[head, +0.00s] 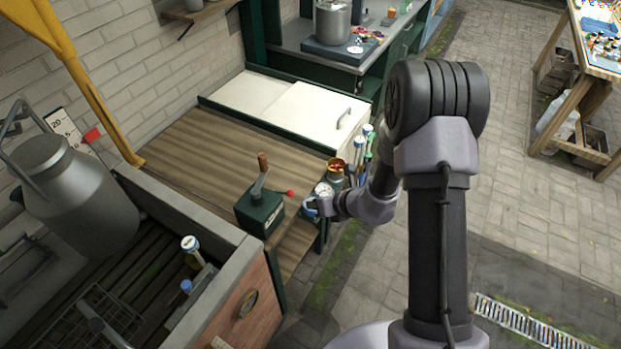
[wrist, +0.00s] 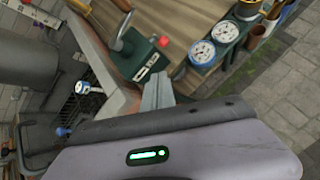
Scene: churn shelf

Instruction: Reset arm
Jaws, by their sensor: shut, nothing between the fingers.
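My gripper (wrist: 157,92) shows in the wrist view as grey fingers, shut and empty, beyond the pale wrist housing with a green light. In the head view my arm rises at the right, bends at a dark elbow and comes down to the front end of the wooden counter (head: 190,145). There the wrist end is beside round dial gauges, and the fingers are hard to make out. In the wrist view the fingers point toward a green crank box (wrist: 146,62), with a white-faced gauge (wrist: 201,53) to the right. Whether they touch anything cannot be told.
A metal churn (head: 75,195) hangs or stands over the brick-sided trough at left. A white-lidded chest (head: 290,105) stands behind the counter. A wooden table (head: 600,50) is at far right. The paved floor (head: 540,200) right of my arm is open, with a drain grate (head: 530,325).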

